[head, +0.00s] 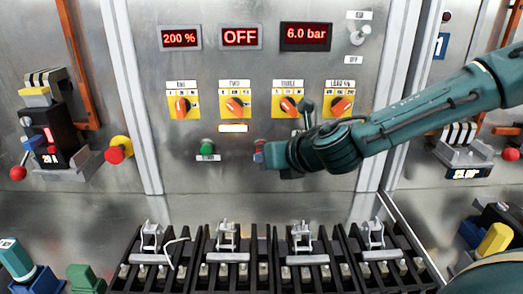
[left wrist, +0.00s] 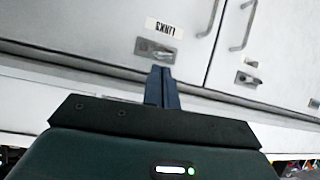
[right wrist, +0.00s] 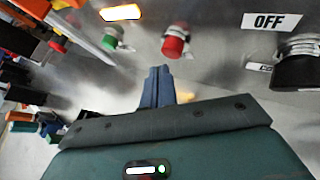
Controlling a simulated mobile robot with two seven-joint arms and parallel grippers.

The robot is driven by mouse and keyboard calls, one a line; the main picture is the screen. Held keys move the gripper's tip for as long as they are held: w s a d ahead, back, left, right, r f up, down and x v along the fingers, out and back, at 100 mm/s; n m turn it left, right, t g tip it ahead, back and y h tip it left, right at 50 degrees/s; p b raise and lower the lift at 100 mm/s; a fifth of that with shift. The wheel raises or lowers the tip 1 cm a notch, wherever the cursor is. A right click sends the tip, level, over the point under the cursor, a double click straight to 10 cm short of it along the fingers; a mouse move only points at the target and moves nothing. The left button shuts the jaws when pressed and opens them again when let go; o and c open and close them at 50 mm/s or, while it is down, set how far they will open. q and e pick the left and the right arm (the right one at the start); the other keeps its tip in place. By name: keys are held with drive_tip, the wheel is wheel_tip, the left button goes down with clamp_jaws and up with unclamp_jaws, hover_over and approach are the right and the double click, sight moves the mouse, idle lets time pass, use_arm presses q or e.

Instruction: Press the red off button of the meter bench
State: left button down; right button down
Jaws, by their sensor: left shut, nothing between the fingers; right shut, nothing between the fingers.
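The red off button (head: 259,142) is on the steel panel of the meter bench, right of the green button (head: 207,146). It is partly hidden by my right gripper (head: 259,156) in the head view. In the right wrist view the red button (right wrist: 175,42) shows clearly, just beyond and slightly right of the fingertips of my right gripper (right wrist: 158,72). Those fingers are shut and empty; a small gap seems to show. My left gripper (left wrist: 161,72) is shut and empty, in front of a pale cabinet, and is outside the head view.
Above the buttons are orange rotary knobs (head: 235,105) on yellow plates and red displays, one reading OFF (head: 240,37). Black terminal racks (head: 265,270) stand below. A red and yellow mushroom button (head: 118,150) is at left. A cabinet latch (left wrist: 155,48) is near my left gripper.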

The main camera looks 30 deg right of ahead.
drive_tip(key=shift+w, duration=0.1)
drive_tip(key=shift+w+d, duration=0.2)
drive_tip(key=shift+w, duration=0.05)
idle(0.3)
drive_tip(key=shift+w+d+b, duration=0.25)
drive_tip(key=shift+w+b, duration=0.05)
drive_tip(key=shift+w, duration=0.2)
idle(0.8)
drive_tip(key=shift+s, duration=0.15)
drive_tip(key=shift+s+a, duration=0.4)
drive_tip(key=shift+s, duration=0.3)
drive_tip(key=shift+s+a, duration=0.1)
drive_tip(key=shift+s+a+b, duration=0.15)
drive_tip(key=shift+s+a, duration=0.2)
drive_tip(key=shift+s, duration=0.35)
drive_tip(key=shift+s+a+b, duration=0.1)
drive_tip(key=shift+s+a, duration=0.2)
drive_tip(key=shift+s, duration=0.45)
drive_tip(key=shift+s+a+b, duration=0.15)
drive_tip(key=shift+s+a, duration=0.2)
drive_tip(key=shift+s, duration=0.35)
